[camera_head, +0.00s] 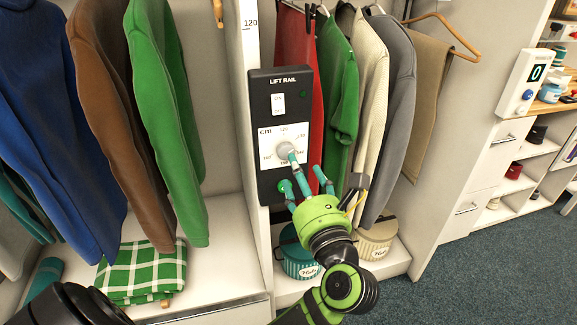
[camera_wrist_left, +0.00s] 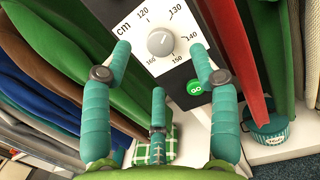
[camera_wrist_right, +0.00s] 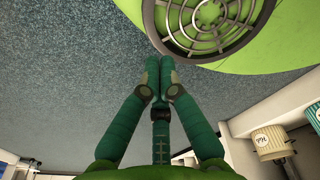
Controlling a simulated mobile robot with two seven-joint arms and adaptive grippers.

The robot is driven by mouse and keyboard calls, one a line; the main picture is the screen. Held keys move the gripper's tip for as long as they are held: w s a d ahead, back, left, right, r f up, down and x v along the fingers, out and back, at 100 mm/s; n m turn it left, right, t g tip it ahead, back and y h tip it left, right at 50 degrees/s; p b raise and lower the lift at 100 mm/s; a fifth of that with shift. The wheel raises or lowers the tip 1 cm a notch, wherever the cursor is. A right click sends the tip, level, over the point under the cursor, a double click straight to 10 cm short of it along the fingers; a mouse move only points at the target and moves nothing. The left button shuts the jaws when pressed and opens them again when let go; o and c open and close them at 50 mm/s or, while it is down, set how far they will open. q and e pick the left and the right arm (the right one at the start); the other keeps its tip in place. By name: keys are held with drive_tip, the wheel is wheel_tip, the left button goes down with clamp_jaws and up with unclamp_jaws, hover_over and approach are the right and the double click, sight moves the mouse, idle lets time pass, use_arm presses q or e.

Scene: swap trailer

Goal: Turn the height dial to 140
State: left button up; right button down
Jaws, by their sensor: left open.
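The height dial (camera_head: 283,149) is a grey round knob on a white scale marked in cm, on the black LIFT RAIL panel (camera_head: 263,92). In the left wrist view the dial (camera_wrist_left: 160,42) shows the marks 120 to 160 around it; I cannot surely read its pointer. My left gripper (camera_head: 301,172) is open in front of the panel. Its fingers are on either side of the dial in the left wrist view, and one fingertip partly covers it in the head view. I cannot tell contact. My right gripper (camera_wrist_right: 158,68) has its fingertips together, empty, above the carpet.
A green GO button (camera_wrist_left: 194,87) sits below the dial, and a switch (camera_head: 278,104) above it. Clothes hang on both sides of the panel, including a green jacket (camera_head: 337,90) close to my left gripper. Round boxes (camera_head: 376,240) stand below. Blue carpet (camera_head: 470,270) is clear at right.

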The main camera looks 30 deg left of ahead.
sight(287, 154)
use_arm(q)
drive_tip(key=shift+n+g+h, duration=0.3)
drive_tip(key=shift+n+h, duration=0.3)
drive_tip(key=shift+n, duration=0.1)
drive_tip(key=x, duration=0.2)
drive_tip(key=p+x, duration=0.1)
drive_tip(key=x, duration=0.2)
drive_tip(key=shift+s+a, duration=0.15)
drive_tip(key=shift+a, duration=0.25)
drive_tip(key=shift+w+a, duration=0.35)
drive_tip(key=shift+a, duration=0.05)
use_arm(e)
drive_tip(key=shift+s+d+r, duration=0.1)
drive_tip(key=shift+s+r, duration=0.1)
drive_tip(key=shift+s, duration=0.3)
drive_tip(key=shift+s+r, duration=0.2)
drive_tip(key=shift+s, duration=0.25)
use_arm(q)
drive_tip(key=shift+c, duration=0.4)
drive_tip(key=c, duration=1.1)
